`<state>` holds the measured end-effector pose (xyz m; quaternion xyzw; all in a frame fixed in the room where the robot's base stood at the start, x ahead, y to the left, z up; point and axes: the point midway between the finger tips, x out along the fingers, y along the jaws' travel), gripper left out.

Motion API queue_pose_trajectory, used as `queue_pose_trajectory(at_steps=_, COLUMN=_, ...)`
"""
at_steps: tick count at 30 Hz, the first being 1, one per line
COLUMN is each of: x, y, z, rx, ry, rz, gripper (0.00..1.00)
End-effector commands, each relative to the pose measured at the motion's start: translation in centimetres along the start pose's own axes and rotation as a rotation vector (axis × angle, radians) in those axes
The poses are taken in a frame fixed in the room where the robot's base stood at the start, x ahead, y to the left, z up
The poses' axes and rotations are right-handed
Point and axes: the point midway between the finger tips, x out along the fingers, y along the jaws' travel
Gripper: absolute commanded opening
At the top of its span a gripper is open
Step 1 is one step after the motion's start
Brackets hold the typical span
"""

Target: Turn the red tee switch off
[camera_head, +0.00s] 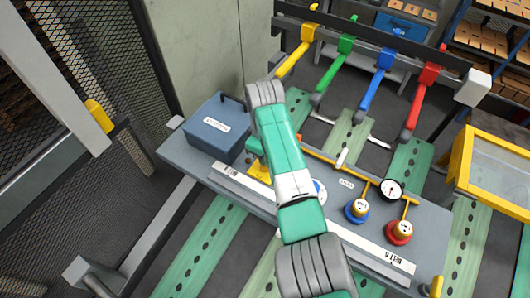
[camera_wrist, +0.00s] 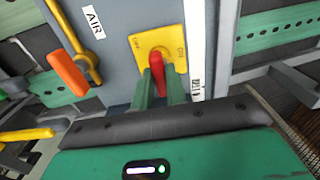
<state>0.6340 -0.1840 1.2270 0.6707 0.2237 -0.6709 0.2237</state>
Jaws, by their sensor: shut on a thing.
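The red tee switch (camera_wrist: 156,66) sits on a yellow plate (camera_wrist: 145,42) in the wrist view, with small lettering at both sides that I cannot read surely. Its red handle points down toward my gripper in that view. My gripper (camera_wrist: 160,84) is shut on the handle, with one green finger on each side. In the head view the yellow plate (camera_head: 259,169) shows on the grey bench, partly covered by my arm. The red handle is hidden there.
An orange handle (camera_wrist: 68,73) stands near an AIR label (camera_wrist: 93,17). In the head view, a blue-grey box (camera_head: 218,127) is at left on the bench (camera_head: 190,158). A gauge (camera_head: 391,190), a blue knob (camera_head: 357,210) and a red knob (camera_head: 399,232) are at right. Coloured levers (camera_head: 378,80) hang behind.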

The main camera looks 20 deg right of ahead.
Motion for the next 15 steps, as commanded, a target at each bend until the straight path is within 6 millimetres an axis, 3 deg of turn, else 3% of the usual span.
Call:
queue_pose_trajectory(at_steps=9, x=-0.14, y=0.01, z=-0.05, rx=-0.002, ry=0.001, rz=0.001, gripper=0.0)
queue_pose_trajectory(at_steps=10, x=-0.14, y=0.01, z=-0.05, rx=-0.002, ry=0.001, rz=0.001, gripper=0.18)
queue_pose_trajectory(at_steps=12, x=-0.13, y=0.01, z=-0.05, rx=-0.002, ry=0.001, rz=0.001, gripper=0.31)
queue_pose_trajectory(at_steps=15, x=-0.1, y=0.0, z=-0.04, rx=-0.001, ry=0.001, rz=0.0, gripper=0.35)
